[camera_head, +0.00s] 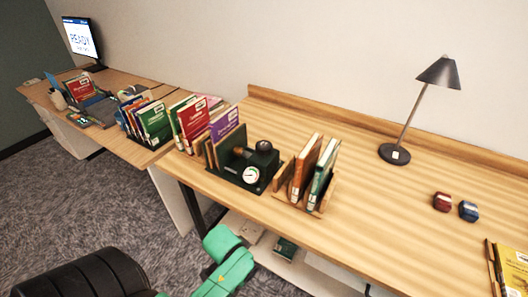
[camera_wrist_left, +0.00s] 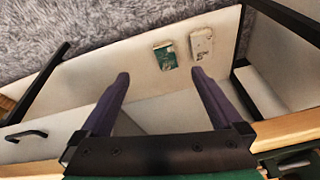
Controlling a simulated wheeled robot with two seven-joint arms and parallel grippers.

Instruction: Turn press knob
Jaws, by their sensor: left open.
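The press (camera_head: 228,172) is a dark green unit on the front part of the wooden desk, with a white round gauge (camera_head: 251,175) on its front. A dark round knob (camera_head: 263,146) appears at its back right; its details are too small to tell. A dark green edge at the lower right of the left wrist view may be part of the press. My green left arm shows below the desk's front edge in the head view. My left gripper (camera_wrist_left: 160,75) has two purple fingers spread apart with nothing between them, over the low shelf area. My right gripper is not in view.
Books (camera_head: 195,120) stand directly left of the press. A wooden rack with upright books (camera_head: 302,168) is close on its right. A black lamp (camera_head: 394,154) and red and blue small items (camera_head: 442,202) are farther right. A lower shelf (camera_wrist_left: 90,105) holds two small items.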

